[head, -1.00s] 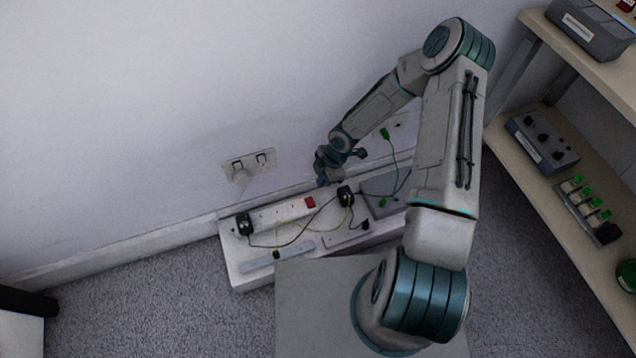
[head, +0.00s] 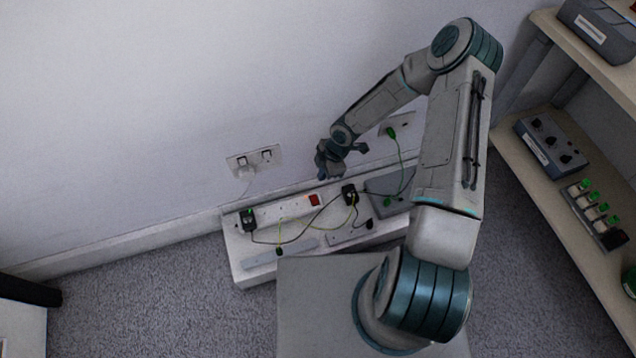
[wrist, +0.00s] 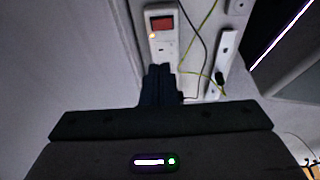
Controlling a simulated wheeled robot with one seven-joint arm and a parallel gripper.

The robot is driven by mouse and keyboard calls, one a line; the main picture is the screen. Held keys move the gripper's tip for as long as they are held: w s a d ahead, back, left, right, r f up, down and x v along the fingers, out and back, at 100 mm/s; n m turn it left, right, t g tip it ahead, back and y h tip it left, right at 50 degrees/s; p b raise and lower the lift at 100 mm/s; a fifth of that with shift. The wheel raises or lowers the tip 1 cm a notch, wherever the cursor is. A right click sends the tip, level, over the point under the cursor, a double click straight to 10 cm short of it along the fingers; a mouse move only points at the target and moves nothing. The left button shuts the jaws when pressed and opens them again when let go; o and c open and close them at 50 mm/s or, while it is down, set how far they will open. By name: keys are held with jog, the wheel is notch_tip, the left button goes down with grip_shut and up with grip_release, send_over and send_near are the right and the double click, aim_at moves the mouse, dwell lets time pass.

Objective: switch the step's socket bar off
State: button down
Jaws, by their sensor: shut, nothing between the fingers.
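The step's socket bar (head: 280,213) is a long white strip lying along the back of a low white step (head: 242,268). A red rocker switch (head: 314,200) sits at its right end. The wrist view shows the red switch (wrist: 162,23) near the top, with a small orange light (wrist: 152,36) glowing beside it. My gripper (head: 328,173) is shut and empty, above and just behind the switch end by the wall. In the wrist view its closed dark fingertips (wrist: 160,70) overlap the near end of the bar, short of the switch. I cannot tell whether they touch it.
Black plugs (head: 248,220) and yellow and black cables cross the step. A second, shorter strip (head: 349,233) lies in front. A double wall socket (head: 254,160) is at left, and a green plug (head: 391,132) sits in another at right. Shelves (head: 545,185) stand at right.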

aim_at(312, 197)
jog(key=b+x, duration=0.1)
jog(key=x, duration=0.3)
jog(key=b+x, duration=0.2)
jog(key=x, duration=0.2)
jog(key=b+x, duration=0.2)
jog(key=x, duration=0.2)
jog(key=shift+w+d+f, duration=0.15)
jog(key=shift+d+f, duration=0.2)
jog(key=shift+w+f, duration=0.1)
jog(key=shift+f, duration=0.3)
jog(key=shift+f+b, duration=0.3)
jog(key=shift+b, duration=0.05)
jog(key=shift+w+r, duration=0.1)
